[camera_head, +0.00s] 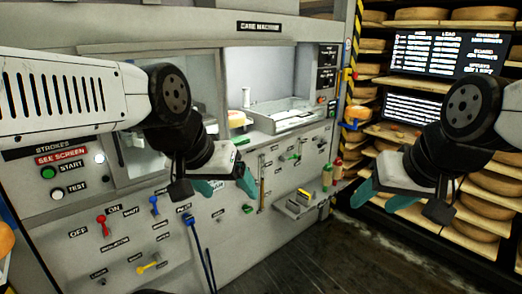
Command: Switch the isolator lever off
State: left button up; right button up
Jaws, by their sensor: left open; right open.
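The isolator lever (102,224) has a red knob and stands on the grey machine panel at the lower left, above the ISOLATOR label. The OFF label is to its left and the ON label to its upper right. The lever looks close to upright; I cannot tell its exact setting. My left gripper (226,185) has teal fingers spread apart and holds nothing visible. It is in front of the panel, well to the right of the lever. My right gripper (382,200) is open and empty at the right, far from the lever.
START and TEST buttons (47,173) are above. Cheese shelves (480,233) stand at the right. The dark floor (310,255) is clear in the middle.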

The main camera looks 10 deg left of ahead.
aim_at(108, 236)
jog(key=u, duration=1.1)
jog(key=i+j, duration=0.5)
jog(key=i, duration=0.15)
